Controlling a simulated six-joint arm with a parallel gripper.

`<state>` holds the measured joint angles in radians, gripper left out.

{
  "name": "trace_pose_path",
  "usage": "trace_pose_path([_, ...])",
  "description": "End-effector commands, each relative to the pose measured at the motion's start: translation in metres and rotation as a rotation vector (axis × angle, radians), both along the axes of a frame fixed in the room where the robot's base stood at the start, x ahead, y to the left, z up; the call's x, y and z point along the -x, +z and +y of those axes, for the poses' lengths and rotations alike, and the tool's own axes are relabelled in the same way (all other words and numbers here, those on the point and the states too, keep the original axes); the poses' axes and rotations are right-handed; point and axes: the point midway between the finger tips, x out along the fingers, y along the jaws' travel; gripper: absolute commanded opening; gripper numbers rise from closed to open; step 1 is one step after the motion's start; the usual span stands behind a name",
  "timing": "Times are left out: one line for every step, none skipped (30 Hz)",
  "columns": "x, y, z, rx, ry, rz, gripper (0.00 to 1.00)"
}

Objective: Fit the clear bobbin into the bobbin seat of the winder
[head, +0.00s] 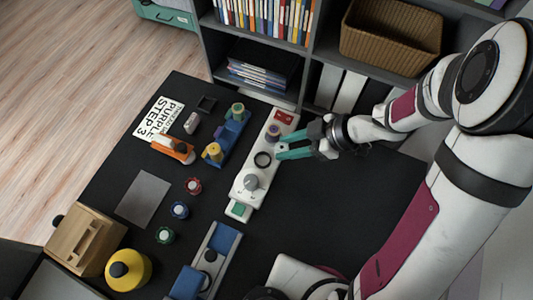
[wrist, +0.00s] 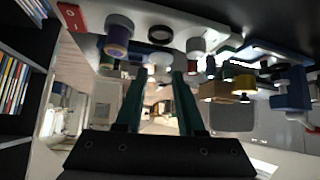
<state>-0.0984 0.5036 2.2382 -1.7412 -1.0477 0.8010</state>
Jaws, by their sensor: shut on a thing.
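The white winder (head: 239,194) lies lengthwise on the black table in the head view. It carries a red switch, a purple thread spool (head: 273,132), a black ring (head: 263,159) that looks like the bobbin seat, and a grey knob (head: 251,182). My gripper (head: 278,149) has its teal fingers beside the winder's right edge, close to the ring and spool. In the wrist view, the fingers (wrist: 160,76) are closed on a small pale, see-through thing, likely the clear bobbin (wrist: 160,72), apart from the black ring (wrist: 161,34). The bobbin is hard to make out in the head view.
A blue stand (head: 226,143) with green and yellow spools is left of the winder. Red, blue and green-based spools (head: 180,210) stand further left and nearer. A blue-grey device (head: 217,245) is at the front. Shelves bound the back; the table right of the winder is clear.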

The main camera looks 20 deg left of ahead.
Motion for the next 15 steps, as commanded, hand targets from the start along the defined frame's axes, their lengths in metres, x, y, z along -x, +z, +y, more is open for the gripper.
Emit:
trace_pose_path([0.004, -0.009, 0.014, 0.0, 0.006, 0.004, 0.0])
trace_pose_path([0.005, -0.013, 0.021, 0.0, 0.004, 0.006, 0.0])
trace_pose_path([0.006, -0.018, 0.03, 0.001, 0.004, 0.003, 0.0])
trace_pose_path([0.007, -0.021, 0.035, 0.0, 0.004, 0.004, 0.0])
trace_pose_path([0.007, -0.024, 0.039, -0.001, 0.001, 0.002, 0.0])
trace_pose_path([0.008, -0.026, 0.043, 0.0, 0.0, 0.001, 0.0])
trace_pose_path([0.008, -0.03, 0.044, 0.0, -0.001, 0.002, 0.0])
trace_pose_path([0.008, -0.035, 0.045, 0.001, -0.001, 0.004, 0.0])
trace_pose_path([0.009, -0.044, 0.046, 0.001, -0.002, 0.006, 0.0])
trace_pose_path([0.009, -0.051, 0.046, 0.002, -0.004, 0.006, 0.0])
trace_pose_path([0.008, -0.056, 0.046, 0.002, -0.003, 0.005, 0.0])
trace_pose_path([0.008, -0.062, 0.046, 0.001, -0.004, 0.004, 0.0])
trace_pose_path([0.008, -0.066, 0.046, 0.001, -0.004, 0.003, 0.0])
trace_pose_path([0.008, -0.068, 0.046, 0.001, -0.003, 0.003, 0.0])
trace_pose_path([0.007, -0.068, 0.046, 0.0, -0.003, 0.0, 0.0])
